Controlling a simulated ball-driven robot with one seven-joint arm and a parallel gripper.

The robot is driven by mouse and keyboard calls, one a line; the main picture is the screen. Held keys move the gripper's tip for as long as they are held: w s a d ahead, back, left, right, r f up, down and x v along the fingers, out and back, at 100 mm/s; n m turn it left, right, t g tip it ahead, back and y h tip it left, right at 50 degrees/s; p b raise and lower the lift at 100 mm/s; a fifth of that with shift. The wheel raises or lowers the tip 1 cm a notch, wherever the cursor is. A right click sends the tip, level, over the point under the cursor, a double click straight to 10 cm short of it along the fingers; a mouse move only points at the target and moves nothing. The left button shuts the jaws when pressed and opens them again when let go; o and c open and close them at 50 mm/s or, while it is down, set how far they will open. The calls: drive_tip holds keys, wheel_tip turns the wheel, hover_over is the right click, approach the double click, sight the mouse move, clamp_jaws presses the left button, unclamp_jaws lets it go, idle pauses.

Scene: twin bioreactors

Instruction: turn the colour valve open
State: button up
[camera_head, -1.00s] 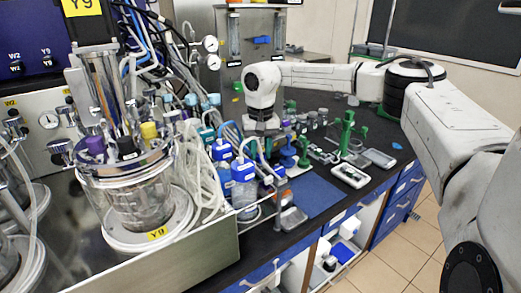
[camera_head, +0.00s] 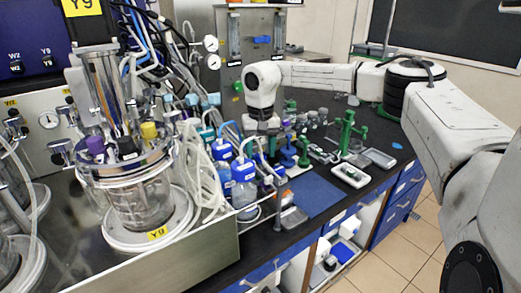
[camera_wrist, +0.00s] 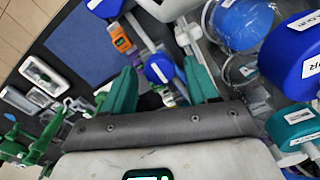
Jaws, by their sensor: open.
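My gripper (camera_wrist: 160,67) is open, its two green fingers pointing away from the wrist camera. A blue round part with a white label (camera_wrist: 159,68) shows between the fingertips in the wrist view, with a light rod beside it. I see no firm grip on it, and cannot tell whether either finger touches it. No part is clearly identifiable as the colour valve or its handle position. In the head view my wrist hangs over the bench behind the blue-capped bottles (camera_head: 243,170), and the fingers are mostly hidden.
Blue-capped vessels (camera_wrist: 290,62) and tubing crowd the right of the wrist view. An orange device (camera_wrist: 120,38) and a blue mat (camera_wrist: 80,45) lie to the left. In the head view, a glass bioreactor (camera_head: 140,200) stands left, and a green stand (camera_head: 346,133) and grey trays (camera_head: 380,158) right.

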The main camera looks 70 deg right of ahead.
sight(261, 154)
wheel_tip(261, 154, up, 11)
drive_tip(key=b, duration=0.1)
idle(0.6)
drive_tip(key=shift+f, duration=0.2)
idle(0.4)
